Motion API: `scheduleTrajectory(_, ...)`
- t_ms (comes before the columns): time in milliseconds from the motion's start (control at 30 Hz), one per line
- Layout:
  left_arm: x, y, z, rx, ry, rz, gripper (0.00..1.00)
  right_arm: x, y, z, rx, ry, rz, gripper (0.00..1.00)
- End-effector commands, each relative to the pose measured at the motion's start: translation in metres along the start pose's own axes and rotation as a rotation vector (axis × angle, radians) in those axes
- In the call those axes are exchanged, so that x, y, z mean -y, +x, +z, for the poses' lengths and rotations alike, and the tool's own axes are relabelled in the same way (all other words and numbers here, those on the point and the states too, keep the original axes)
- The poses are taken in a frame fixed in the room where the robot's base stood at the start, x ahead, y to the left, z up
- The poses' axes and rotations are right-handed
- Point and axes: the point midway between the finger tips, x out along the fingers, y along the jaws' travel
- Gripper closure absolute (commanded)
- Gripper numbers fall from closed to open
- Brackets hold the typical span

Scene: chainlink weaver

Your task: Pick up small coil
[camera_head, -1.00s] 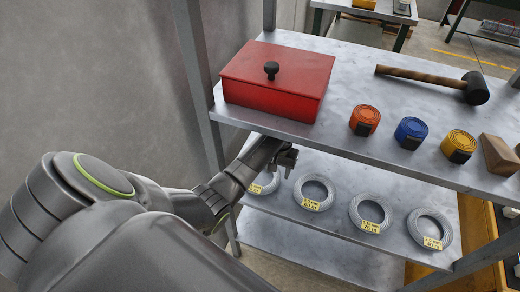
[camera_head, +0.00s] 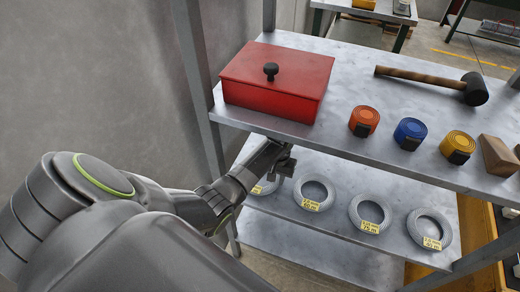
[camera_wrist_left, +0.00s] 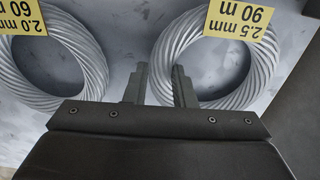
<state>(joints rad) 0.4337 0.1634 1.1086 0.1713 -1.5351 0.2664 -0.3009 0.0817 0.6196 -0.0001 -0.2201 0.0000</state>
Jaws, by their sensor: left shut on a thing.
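The leftmost grey wire coil (camera_head: 267,187) lies on the middle shelf, partly hidden by my left gripper (camera_head: 281,165). In the left wrist view this coil (camera_wrist_left: 262,70) has a yellow label reading 2.5 mm, 90 m. My left gripper (camera_wrist_left: 161,75) is shut on the coil's ring, with one finger outside the ring and one inside its hole. The coil still appears to lie on the shelf. A neighbouring coil (camera_wrist_left: 82,45), labelled 2.0 mm, 60 m, lies apart from it. My right gripper is not in view.
More coils (camera_head: 315,192) lie in a row to the right on the same shelf. The upper shelf (camera_head: 360,75) overhangs closely, bearing a red box (camera_head: 270,95), several tape rolls (camera_head: 410,133) and a mallet (camera_head: 430,80). A shelf post (camera_head: 197,80) stands at left.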

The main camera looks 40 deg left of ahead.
Motion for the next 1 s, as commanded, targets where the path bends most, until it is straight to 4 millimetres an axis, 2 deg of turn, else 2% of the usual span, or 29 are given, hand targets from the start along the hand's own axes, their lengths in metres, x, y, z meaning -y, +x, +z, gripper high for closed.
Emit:
scheduleTrajectory(667,0.000,-0.005,-0.002,-0.005,0.001,0.000,1.00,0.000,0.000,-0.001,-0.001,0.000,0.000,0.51)
scheduleTrajectory(867,0.000,-0.019,-0.002,-0.006,0.001,0.000,1.00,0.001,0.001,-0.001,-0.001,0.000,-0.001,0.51)
scheduleTrajectory(1000,0.000,-0.035,-0.003,-0.008,0.001,0.000,1.00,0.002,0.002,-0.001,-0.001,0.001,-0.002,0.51)
